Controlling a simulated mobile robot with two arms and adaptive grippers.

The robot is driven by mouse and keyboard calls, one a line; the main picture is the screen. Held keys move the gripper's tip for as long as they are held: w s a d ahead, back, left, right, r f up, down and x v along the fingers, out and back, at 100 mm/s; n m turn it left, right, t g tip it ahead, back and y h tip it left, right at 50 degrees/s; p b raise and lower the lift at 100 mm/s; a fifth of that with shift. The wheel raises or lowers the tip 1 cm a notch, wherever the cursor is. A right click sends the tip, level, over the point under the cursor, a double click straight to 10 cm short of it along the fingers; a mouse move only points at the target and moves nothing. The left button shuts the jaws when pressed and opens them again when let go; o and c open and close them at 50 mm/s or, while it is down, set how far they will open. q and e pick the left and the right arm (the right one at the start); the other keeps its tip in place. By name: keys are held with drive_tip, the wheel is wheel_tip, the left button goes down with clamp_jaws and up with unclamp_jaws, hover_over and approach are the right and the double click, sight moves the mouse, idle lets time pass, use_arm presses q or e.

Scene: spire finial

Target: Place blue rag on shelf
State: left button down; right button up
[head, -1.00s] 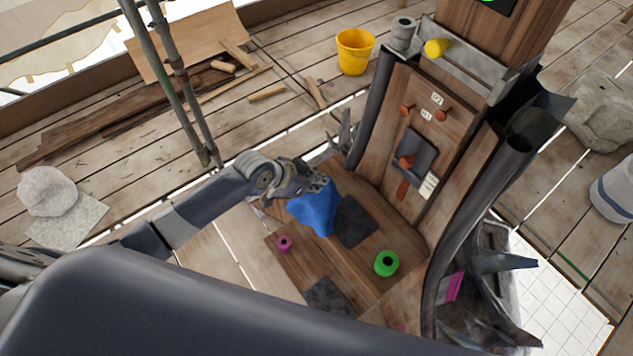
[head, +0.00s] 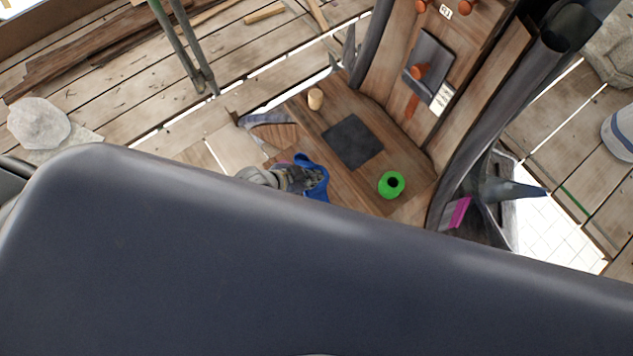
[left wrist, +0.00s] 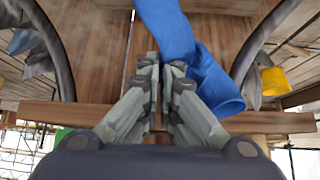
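The blue rag (head: 316,163) hangs in folds at my left gripper (head: 318,178), near the front edge of the wooden base in the head view. In the left wrist view the blue rag (left wrist: 215,82) drapes over and beside the fingertips of my left gripper (left wrist: 164,66). The fingers are drawn close together with the cloth at their tips. My right gripper is out of view. The wooden base (head: 400,205) has a level top under the tall post. I cannot tell for sure which surface is the shelf.
A dark square pad (head: 352,140), a green ring (head: 391,185) and a small tan cylinder (head: 315,99) are on the wooden base. An upright panel with orange knobs (head: 417,72) rises behind. Curved dark ribs flank it. A yellow bucket (left wrist: 274,81) shows in the left wrist view.

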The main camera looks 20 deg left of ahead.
use_arm(q)
drive_tip(key=f, duration=0.1)
drive_tip(key=s+f+b, duration=0.1)
drive_tip(key=f, duration=0.1)
drive_tip(key=s+f, duration=0.1)
drive_tip(key=shift+s+d+f+b, duration=0.15)
drive_tip(key=shift+f+b, duration=0.15)
drive_tip(key=shift+b, duration=0.05)
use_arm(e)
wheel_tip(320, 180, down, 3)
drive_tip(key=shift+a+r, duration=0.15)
